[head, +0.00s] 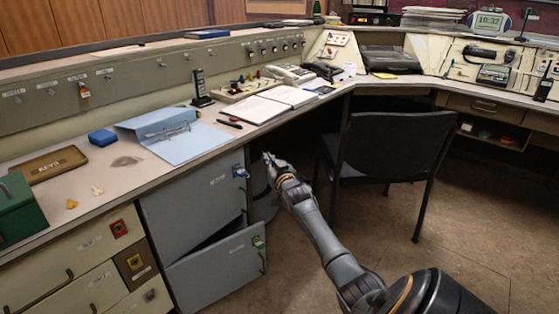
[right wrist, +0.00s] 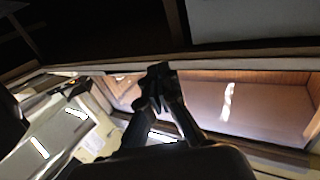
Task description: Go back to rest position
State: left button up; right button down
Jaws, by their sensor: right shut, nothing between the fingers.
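My right gripper (head: 270,160) is at the end of my arm, which comes in from the lower right of the head view. It is in front of the desk's front edge, beside the grey cabinet with its doors (head: 195,190), and left of the chair. In the right wrist view its fingers (right wrist: 158,75) are together with nothing between them. I cannot tell from the head view whether it touches the cabinet. My left gripper is not in view.
A black chair (head: 390,150) stands close on the right. The lower cabinet door (head: 218,270) stands ajar. The desk holds a blue binder (head: 180,140), an open book (head: 265,103), a telephone (head: 291,73) and a green box (head: 18,212). Floor at the lower right (head: 475,235) is clear.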

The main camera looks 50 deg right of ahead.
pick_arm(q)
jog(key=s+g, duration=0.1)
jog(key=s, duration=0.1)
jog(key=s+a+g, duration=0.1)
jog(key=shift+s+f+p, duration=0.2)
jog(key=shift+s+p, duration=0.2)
pick_arm(e)
jog(key=s, duration=0.4)
jog(key=shift+s, duration=0.15)
jog(key=shift+f, duration=0.1)
